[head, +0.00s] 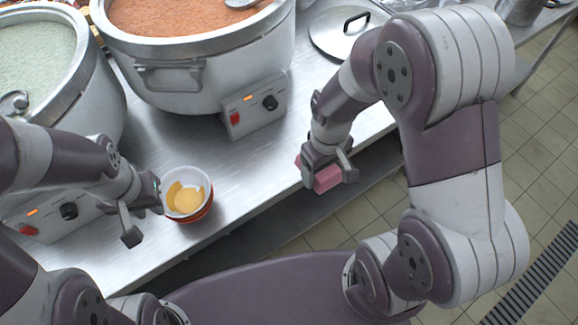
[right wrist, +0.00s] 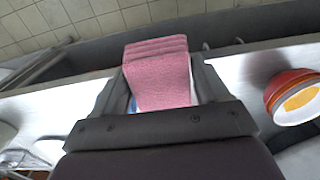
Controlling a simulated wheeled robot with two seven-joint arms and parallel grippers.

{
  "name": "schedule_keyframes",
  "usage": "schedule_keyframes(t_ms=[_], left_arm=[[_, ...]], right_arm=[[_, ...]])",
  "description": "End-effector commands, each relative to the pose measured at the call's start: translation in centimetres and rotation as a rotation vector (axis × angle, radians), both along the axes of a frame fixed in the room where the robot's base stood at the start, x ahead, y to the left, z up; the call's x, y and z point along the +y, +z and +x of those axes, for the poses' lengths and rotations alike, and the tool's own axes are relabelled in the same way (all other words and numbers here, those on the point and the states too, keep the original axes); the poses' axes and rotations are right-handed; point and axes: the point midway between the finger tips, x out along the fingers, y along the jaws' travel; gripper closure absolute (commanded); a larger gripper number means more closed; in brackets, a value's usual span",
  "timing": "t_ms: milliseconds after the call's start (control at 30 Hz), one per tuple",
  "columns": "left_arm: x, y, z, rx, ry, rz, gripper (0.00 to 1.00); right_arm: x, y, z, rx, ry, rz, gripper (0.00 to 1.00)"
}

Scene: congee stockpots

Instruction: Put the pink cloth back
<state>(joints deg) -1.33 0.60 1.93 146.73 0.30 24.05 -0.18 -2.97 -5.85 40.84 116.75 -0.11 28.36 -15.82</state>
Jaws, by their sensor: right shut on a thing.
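The pink cloth (head: 326,180) is folded into a small layered pad. My right gripper (head: 329,173) is shut on it, at the front edge of the steel counter (head: 262,168). In the right wrist view the cloth (right wrist: 160,78) sits between the two fingers, its folded layers facing away from the palm. Whether it touches the counter edge I cannot tell. My left gripper (head: 140,216) is open and empty, just left of the stacked bowls.
Stacked bowls (head: 187,192), white inside and red outside, hold something yellow near the counter's front edge. A large pot of orange congee (head: 190,60) and a pot of pale congee (head: 50,75) stand behind. A lid (head: 345,32) lies at the back right. Counter right of the bowls is clear.

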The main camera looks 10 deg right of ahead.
Motion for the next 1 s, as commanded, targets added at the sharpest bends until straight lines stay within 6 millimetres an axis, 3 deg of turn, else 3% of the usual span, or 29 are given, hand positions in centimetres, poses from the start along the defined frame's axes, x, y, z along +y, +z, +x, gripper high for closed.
schedule_keyframes(t_ms=[67, 333, 500, 800, 1000], left_arm=[[0.0, -0.4, 0.0, -0.001, 0.000, 0.000, 0.72], [0.0, 0.2, 0.1, -0.002, 0.000, 0.000, 0.72], [0.0, 0.3, 0.1, -0.002, 0.000, 0.000, 0.72], [0.0, 0.7, 0.0, -0.001, 0.000, 0.000, 0.72], [0.0, 0.7, 0.1, -0.001, 0.000, 0.000, 0.72]], right_arm=[[0.4, -0.7, 0.1, 0.000, 0.020, 0.000, 0.59], [3.4, -5.0, 7.0, 0.002, 0.022, -0.001, 0.59], [4.5, -6.6, 9.6, -0.001, 0.020, 0.000, 0.59], [4.6, -10.8, 10.0, -0.001, 0.019, 0.000, 0.59], [4.6, -10.9, 10.0, -0.002, 0.019, 0.000, 0.59]])
